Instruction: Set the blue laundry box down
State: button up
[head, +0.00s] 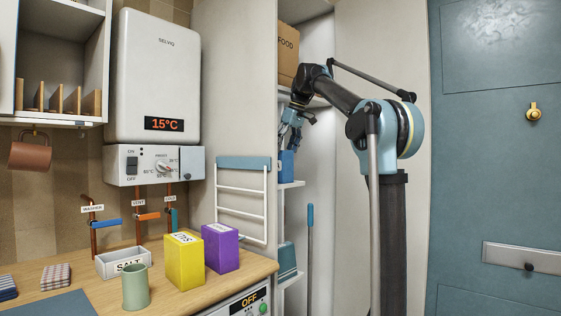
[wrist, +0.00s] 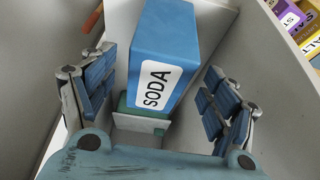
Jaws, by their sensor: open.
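The blue laundry box (head: 286,166) is at the middle shelf (head: 292,185) of the tall cupboard and looks upright on it. In the wrist view the box (wrist: 163,45) shows a white label reading SODA. My gripper (head: 291,136) is just above the box in the head view. In the wrist view its fingers are spread wide, one on each side of the box, with visible gaps. The gripper is open and holds nothing. The far underside of the box is hidden.
The cupboard's side walls stand close around my gripper. A FOOD carton (head: 288,55) is on the upper shelf. A teal container (head: 287,260) is lower down. A yellow box (head: 184,260) and a purple box (head: 221,248) stand on the counter at left.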

jog(key=shift+v, duration=2.55)
jog(key=s+d+f+m+h, duration=0.1)
jog(key=s+d+f+m, duration=0.2)
jog(key=s+f, duration=0.9)
jog(key=s+d+f+m+h, duration=0.1)
jog(key=s+d+f+m, duration=0.2)
jog(key=s+d+f, duration=0.7)
jog(key=s+d+f+m+h, duration=0.1)
jog(key=s+d+f+m, duration=0.3)
jog(key=s+f, duration=1.2)
jog(key=d+f, duration=0.3)
jog(key=f, duration=1.7)
jog(key=shift+g, duration=0.3)
jog(key=shift+d, duration=0.1)
jog(key=shift+w+f, duration=0.25)
jog(key=shift+w, duration=0.15)
